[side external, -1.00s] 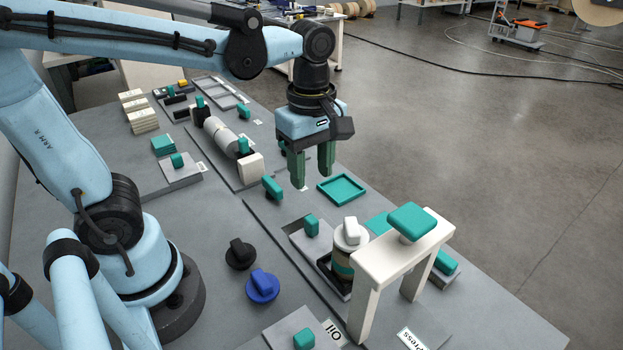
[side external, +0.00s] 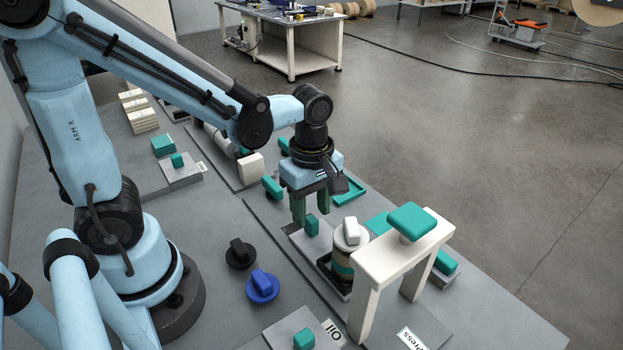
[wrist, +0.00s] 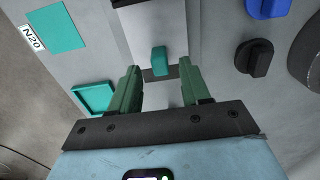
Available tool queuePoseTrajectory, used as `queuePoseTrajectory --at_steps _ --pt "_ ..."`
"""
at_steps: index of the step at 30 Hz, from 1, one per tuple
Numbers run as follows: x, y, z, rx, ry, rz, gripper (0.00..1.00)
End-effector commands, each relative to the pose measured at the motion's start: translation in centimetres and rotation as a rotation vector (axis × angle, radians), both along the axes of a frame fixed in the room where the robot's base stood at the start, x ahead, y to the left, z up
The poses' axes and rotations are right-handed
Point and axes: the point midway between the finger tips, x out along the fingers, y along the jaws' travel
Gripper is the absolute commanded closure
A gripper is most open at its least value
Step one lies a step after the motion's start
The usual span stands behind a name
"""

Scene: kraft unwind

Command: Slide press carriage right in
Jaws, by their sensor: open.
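The press carriage is a grey plate with a teal upright handle (side external: 312,226), at the left of the white press frame (side external: 405,255). A jar with a white knobbed lid (side external: 351,234) stands between the carriage handle and the frame. My gripper (side external: 311,208) points down at the handle, open and empty. In the wrist view the same handle (wrist: 159,60) lies between and just beyond the open green fingertips (wrist: 159,75). I cannot tell whether the fingers touch it. The handle's far side is hidden.
A white block (side external: 251,170) and a teal handle (side external: 272,187) are behind and left of my gripper. A teal tray (side external: 348,192) lies behind it. Black (side external: 240,254) and blue (side external: 262,286) knobs sit in front. The press's teal top (side external: 412,221) rises at the right.

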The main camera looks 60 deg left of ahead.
Motion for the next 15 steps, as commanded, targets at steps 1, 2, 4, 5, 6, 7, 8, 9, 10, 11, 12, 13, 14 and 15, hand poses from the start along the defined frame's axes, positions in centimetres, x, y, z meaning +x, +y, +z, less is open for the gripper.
queuePoseTrajectory --at_steps 1,2,4,5,6,7,8,9,10,11,12,13,14,15 --pt "0.0 0.0 -0.6 0.0 0.0 0.0 0.53" --pt "0.0 0.0 -0.9 0.0 0.0 0.0 0.53" --pt "0.0 0.0 -1.6 0.0 0.0 0.0 0.53" --pt "0.0 0.0 -1.8 0.0 0.0 0.0 0.53" --pt "0.0 0.0 -2.2 0.0 0.0 0.0 0.53" --pt "0.0 0.0 -2.4 0.0 0.0 0.0 0.53" --pt "0.0 0.0 -2.5 0.0 0.0 0.0 0.53" --pt "0.0 0.0 -2.8 0.0 0.0 0.0 0.53" --pt "0.0 0.0 -2.9 0.0 0.0 0.0 0.53" --pt "0.0 0.0 -3.0 0.0 0.0 0.0 0.53" --pt "0.0 0.0 -3.1 0.0 0.0 0.0 0.53" --pt "0.0 0.0 -3.2 0.0 0.0 0.0 0.53" --pt "0.0 0.0 -3.2 0.0 0.0 0.0 0.53" --pt "0.0 0.0 -3.2 0.0 0.0 0.0 0.53"
